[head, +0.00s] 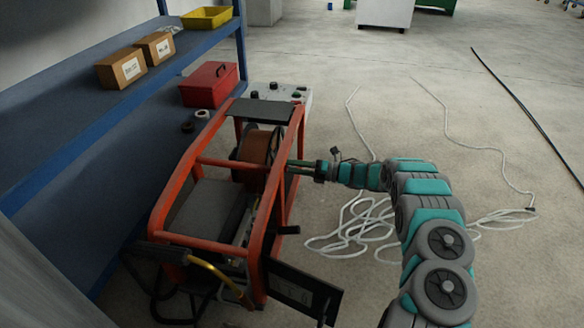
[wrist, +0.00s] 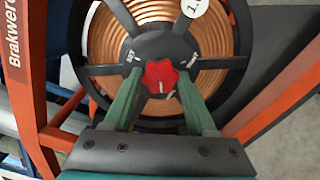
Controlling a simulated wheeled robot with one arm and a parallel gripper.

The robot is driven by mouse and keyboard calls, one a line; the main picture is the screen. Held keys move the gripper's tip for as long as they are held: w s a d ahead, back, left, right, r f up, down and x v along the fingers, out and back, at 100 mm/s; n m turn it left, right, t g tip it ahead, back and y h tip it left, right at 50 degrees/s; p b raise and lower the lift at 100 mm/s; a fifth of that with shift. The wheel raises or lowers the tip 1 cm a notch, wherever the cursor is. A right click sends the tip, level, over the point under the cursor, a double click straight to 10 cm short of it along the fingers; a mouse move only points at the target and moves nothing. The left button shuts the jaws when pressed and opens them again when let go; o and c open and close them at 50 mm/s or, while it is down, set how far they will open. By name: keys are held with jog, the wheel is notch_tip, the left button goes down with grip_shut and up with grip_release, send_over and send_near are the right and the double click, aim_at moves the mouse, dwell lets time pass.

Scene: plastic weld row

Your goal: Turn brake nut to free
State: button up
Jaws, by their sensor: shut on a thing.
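The brake nut (wrist: 160,76) is a red lobed knob on the dark hub of a reel wound with copper-coloured wire (wrist: 220,50). A short white mark shows on its lower part. Small white lettering, too small to read surely, stands on the hub around it. My gripper (wrist: 161,82) has its two green fingers on either side of the nut, closed on it. In the head view my gripper (head: 301,168) reaches through the side of the orange frame (head: 165,185) to the reel (head: 257,150); the nut is hidden there.
The orange tube frame surrounds the reel closely. A blue shelf (head: 100,85) at left holds cardboard boxes (head: 122,68) and a yellow bin (head: 207,17); a red toolbox (head: 209,84) sits lower. White cable (head: 355,228) lies coiled on the floor near my arm. Floor at right is mostly open.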

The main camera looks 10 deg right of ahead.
jog(key=shift+s+f+n, duration=0.1)
jog(key=shift+n, duration=1.1)
jog(key=o, duration=1.4)
jog(key=shift+c, duration=0.2)
jog(key=v, duration=0.7)
jog(key=shift+d+p, duration=0.3)
jog(key=shift+d, duration=0.05)
jog(key=shift+s, duration=0.1)
